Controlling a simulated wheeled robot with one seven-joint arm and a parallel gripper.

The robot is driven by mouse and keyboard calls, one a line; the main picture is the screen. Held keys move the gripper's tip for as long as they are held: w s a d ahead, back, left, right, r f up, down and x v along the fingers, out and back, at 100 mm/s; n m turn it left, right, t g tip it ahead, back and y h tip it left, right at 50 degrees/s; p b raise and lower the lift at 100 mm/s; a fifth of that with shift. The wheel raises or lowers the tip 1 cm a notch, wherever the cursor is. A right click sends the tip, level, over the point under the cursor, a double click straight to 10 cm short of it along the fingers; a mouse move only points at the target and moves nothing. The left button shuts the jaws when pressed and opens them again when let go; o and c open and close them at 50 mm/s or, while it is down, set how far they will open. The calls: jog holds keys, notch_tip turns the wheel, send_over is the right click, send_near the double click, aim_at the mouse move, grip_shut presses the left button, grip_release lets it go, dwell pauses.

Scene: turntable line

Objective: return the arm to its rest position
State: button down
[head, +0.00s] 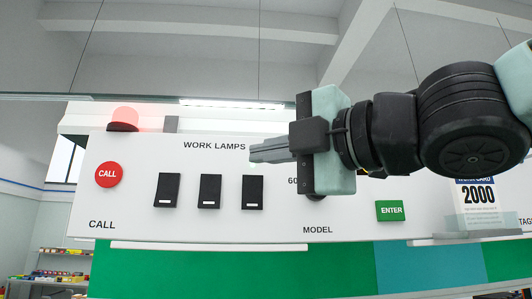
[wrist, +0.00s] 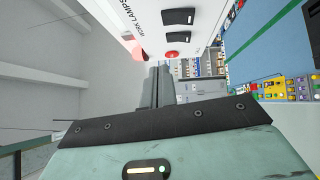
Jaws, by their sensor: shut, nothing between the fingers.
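My gripper (head: 254,153) shows in the head view in front of the white panel, with its shut fingers pointing left, just above the rightmost black switch. In the wrist view the shut fingers (wrist: 156,88) reach away from the pale green gripper body. Nothing is between them. My arm comes in from the right side of the head view and covers part of the panel's middle and its lettering. I cannot tell how far the fingertips are from the panel.
The white panel (head: 270,220) carries a red CALL button (head: 109,174), several black switches and a green ENTER button (head: 390,211). A red lamp (head: 125,117) sits on its top edge. A work card (head: 478,195) stands at right. Free room lies above the panel.

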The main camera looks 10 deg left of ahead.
jog(key=w+d+f+m+h+b, duration=0.1)
jog(key=d+f+m+h+b, duration=0.3)
jog(key=f, duration=0.8)
jog(key=w+d+f+m+g+h+b, duration=0.1)
jog(key=f+m+h, duration=0.3)
jog(key=f, duration=0.8)
jog(key=w+d+f+m+h+b, duration=0.2)
jog(key=f+m, duration=0.4)
jog(key=f, duration=0.6)
jog(key=s+d+f+m+g+h+b, duration=0.1)
jog(key=s+d+f+m+g+h, duration=0.1)
jog(key=f, duration=0.6)
jog(key=s+d+f+m+g+h+b, duration=0.1)
jog(key=s+d+f+m+g, duration=0.3)
jog(key=s+f, duration=0.4)
jog(key=s+d+f+m+g+h+b, duration=0.2)
jog(key=s+d+f, duration=0.3)
jog(key=f, duration=0.3)
jog(key=shift+s+d+f+m+g+h+b, duration=0.3)
jog(key=shift+s+m+g+b, duration=0.1)
jog(key=shift+s+m, duration=0.15)
jog(key=shift+r, duration=0.1)
